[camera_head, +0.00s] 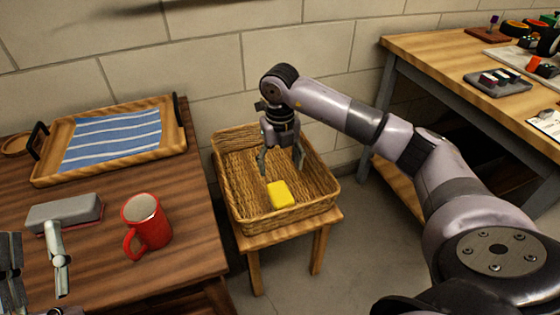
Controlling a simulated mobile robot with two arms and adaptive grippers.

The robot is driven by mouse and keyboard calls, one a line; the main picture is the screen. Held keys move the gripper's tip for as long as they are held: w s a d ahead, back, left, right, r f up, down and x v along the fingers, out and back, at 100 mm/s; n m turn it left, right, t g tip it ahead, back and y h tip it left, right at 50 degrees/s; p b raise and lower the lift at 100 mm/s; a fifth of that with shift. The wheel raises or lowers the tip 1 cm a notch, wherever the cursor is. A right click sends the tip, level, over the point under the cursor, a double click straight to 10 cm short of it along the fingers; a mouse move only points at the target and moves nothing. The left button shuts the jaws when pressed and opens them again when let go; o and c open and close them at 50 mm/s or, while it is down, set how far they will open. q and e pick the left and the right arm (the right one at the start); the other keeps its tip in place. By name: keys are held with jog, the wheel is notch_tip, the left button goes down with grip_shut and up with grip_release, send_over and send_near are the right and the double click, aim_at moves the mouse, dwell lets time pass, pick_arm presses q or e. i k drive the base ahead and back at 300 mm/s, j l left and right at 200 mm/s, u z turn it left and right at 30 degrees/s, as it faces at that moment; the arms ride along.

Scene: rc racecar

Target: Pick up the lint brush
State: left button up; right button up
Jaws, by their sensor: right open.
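A grey block with a reddish underside (80,211), which looks like the lint brush, lies on the dark wooden table at the left. A pale jointed piece overlaps its front edge; I cannot tell if this is a finger of my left gripper or a handle. Dark parts of my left gripper (12,272) show at the lower left edge, cut off by the frame. My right gripper (281,164) is open, pointing down inside the wicker basket (238,184). It is empty, above and behind a yellow sponge-like block (281,195).
A red mug (147,226) stands right of the grey block. A wooden tray (98,173) with a striped blue cloth (115,139) lies behind. The basket rests on a small wooden stool (262,262). A workbench (432,48) with parts is at right.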

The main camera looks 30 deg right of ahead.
aim_at(74, 212)
jog(key=k, duration=1)
